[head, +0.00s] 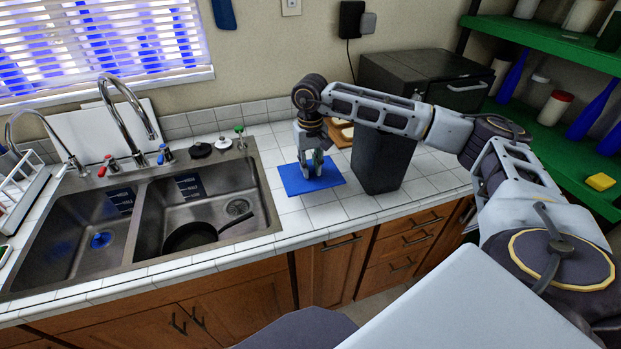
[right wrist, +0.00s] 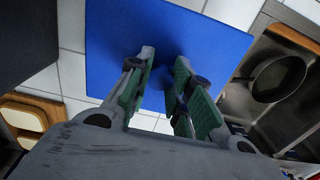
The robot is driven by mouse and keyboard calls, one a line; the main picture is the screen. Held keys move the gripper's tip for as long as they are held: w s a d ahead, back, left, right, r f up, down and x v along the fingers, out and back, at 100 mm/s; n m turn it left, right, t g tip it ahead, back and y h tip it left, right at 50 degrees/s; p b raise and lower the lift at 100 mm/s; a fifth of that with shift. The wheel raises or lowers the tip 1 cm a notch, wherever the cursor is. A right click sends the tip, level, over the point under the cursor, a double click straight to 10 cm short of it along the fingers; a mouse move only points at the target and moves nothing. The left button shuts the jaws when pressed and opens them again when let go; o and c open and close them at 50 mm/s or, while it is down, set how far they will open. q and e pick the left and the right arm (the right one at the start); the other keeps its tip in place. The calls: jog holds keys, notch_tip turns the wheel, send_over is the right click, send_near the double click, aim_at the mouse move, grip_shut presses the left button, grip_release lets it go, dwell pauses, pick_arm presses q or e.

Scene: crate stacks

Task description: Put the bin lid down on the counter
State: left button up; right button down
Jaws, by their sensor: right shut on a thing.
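The blue bin lid (head: 294,185) is a flat square over the white tiled counter (head: 345,212), between the sink and the dark bin (head: 383,160). It looks level; I cannot tell whether it touches the tiles or sits just above them. My right gripper (head: 312,170) points down at the middle of the lid, shut on it. In the right wrist view the lid (right wrist: 165,30) lies beyond my fingers (right wrist: 172,95), which close around a small blue part at its middle. My left gripper is not in view.
The double sink (head: 205,205) with a black pan (head: 190,237) is to the left of the lid. The bin stands close on the right, with a dark oven (head: 425,75) behind. Bare tiles lie in front of the lid. Green shelves (head: 565,130) are at far right.

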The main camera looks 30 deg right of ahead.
aim_at(311, 176)
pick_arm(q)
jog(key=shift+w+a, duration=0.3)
pick_arm(e)
jog(key=shift+f, duration=0.1)
jog(key=shift+f, duration=0.2)
notch_tip(311, 176, down, 4)
jog(key=shift+r, duration=0.15)
jog(key=shift+f, duration=0.55)
jog(key=c, duration=1.3)
grip_release()
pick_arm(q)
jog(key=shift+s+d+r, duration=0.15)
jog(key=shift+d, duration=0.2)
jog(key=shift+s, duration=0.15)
